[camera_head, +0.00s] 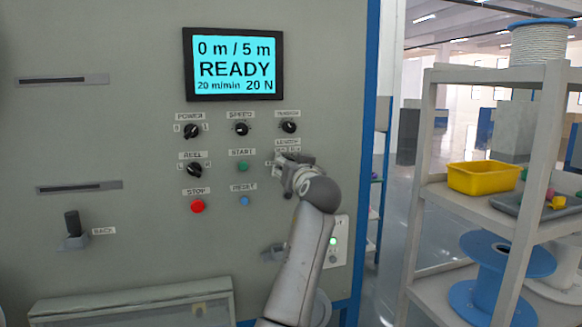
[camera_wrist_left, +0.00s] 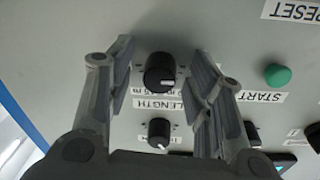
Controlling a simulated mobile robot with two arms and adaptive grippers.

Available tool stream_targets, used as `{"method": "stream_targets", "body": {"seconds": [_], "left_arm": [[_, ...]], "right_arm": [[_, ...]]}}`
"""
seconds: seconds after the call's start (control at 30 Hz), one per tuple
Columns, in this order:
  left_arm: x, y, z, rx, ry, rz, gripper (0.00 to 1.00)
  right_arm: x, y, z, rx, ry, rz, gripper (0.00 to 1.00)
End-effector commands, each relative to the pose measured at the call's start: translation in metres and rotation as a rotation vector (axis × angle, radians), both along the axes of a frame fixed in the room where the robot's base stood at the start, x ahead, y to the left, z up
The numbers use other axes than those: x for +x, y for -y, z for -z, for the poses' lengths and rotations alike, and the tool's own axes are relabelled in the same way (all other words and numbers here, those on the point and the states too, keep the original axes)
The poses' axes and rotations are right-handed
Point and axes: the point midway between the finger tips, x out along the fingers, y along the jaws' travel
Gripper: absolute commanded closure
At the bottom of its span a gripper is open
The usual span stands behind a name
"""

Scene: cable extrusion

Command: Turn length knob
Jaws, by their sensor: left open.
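The length knob (camera_wrist_left: 160,72) is black and round with a pale pointer line, on the grey panel beside its LENGTH label. In the left wrist view it sits between the spread fingers of my left gripper (camera_wrist_left: 163,78), with a visible gap on each side. In the head view my left gripper (camera_head: 284,172) is at the panel just below the LENGTH label (camera_head: 287,142) and hides the knob. My left gripper is open and empty. My right gripper is not in view. The screen (camera_head: 234,64) reads 0 m / 5 m, READY, 20 m/min, 20 N.
The speed knob (camera_head: 241,129) and tension knob (camera_head: 289,127) are above. The green start button (camera_head: 243,167), blue reset button (camera_head: 244,201), red stop button (camera_head: 197,206) and reel knob (camera_head: 195,170) are left of the gripper. A shelf (camera_head: 425,187) with a yellow bin (camera_head: 484,178) stands right.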

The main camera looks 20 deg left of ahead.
Motion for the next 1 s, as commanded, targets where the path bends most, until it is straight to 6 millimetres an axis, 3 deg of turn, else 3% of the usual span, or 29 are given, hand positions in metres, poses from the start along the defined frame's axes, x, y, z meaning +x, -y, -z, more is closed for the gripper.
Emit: {"method": "stream_targets", "body": {"seconds": [0.27,0.7,1.0], "left_arm": [[-0.006,0.004,0.000,0.001,0.002,0.000,0.52],[-0.053,0.033,0.000,-0.001,0.001,0.002,0.52],[-0.065,0.038,0.000,0.000,0.000,-0.001,0.52]], "right_arm": [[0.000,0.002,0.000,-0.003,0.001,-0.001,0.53],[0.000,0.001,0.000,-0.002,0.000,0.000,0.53],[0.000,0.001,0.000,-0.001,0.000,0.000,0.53]]}}
